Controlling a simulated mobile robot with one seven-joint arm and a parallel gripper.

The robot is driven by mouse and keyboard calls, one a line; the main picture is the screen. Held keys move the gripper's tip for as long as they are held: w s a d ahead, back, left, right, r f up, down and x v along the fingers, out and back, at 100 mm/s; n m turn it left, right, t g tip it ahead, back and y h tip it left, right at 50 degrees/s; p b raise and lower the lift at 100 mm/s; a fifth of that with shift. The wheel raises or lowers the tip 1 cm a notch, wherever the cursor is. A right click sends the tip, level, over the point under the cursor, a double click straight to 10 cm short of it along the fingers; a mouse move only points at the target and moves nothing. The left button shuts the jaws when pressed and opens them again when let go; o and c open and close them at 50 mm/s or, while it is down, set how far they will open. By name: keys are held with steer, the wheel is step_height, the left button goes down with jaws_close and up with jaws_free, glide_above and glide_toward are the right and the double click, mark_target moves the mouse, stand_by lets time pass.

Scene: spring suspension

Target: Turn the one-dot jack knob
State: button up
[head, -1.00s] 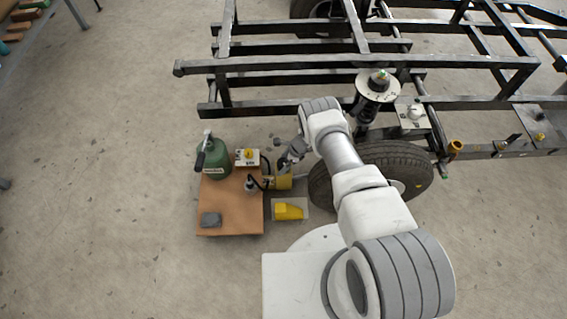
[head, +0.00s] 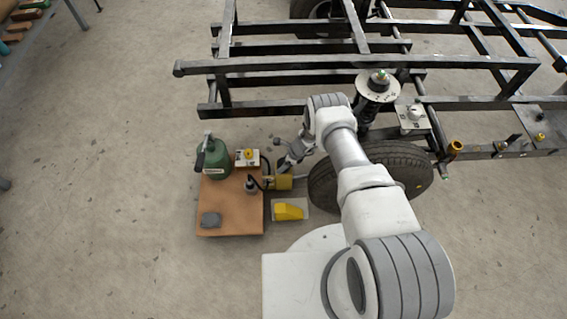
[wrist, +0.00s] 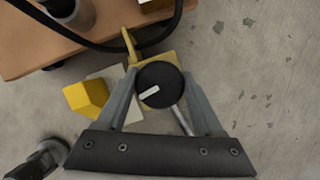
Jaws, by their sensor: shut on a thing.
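In the wrist view, a black round knob (wrist: 161,88) with a white bar on its face sits between the fingers of my gripper (wrist: 160,82). The fingers are shut on its sides. Under it is a yellow body with a metal rod leading off to the lower right. In the head view, my gripper (head: 284,166) is down at the yellow jack (head: 283,183), beside the wheel. My arm and gripper hide the knob there. I cannot make out any dot marks.
A wooden board (head: 232,220) left of the jack bears a green can (head: 216,160), a pale box with a yellow knob (head: 248,158) and a grey block (head: 210,219). A yellow wedge (head: 289,212) lies in front. The tyre (head: 405,165) and frame (head: 300,65) stand close by. A black hose (wrist: 100,45) runs near the gripper.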

steer(key=m+p, duration=0.1)
steer(key=m+t+p, duration=0.1)
steer(key=m, duration=0.2)
steer(key=shift+r+h+p, duration=0.25)
steer(key=shift+h+p, duration=0.05)
steer(key=shift+p, duration=0.1)
steer(key=shift+m+t+h+p, duration=0.4)
steer(key=shift+m+p, duration=0.6)
steer(key=shift+p, duration=0.2)
steer(key=shift+f+m+p, duration=0.15)
steer(key=shift+m+p, duration=0.25)
steer(key=shift+p, duration=0.1)
steer(key=shift+f, duration=0.1)
steer(key=o, duration=1.4)
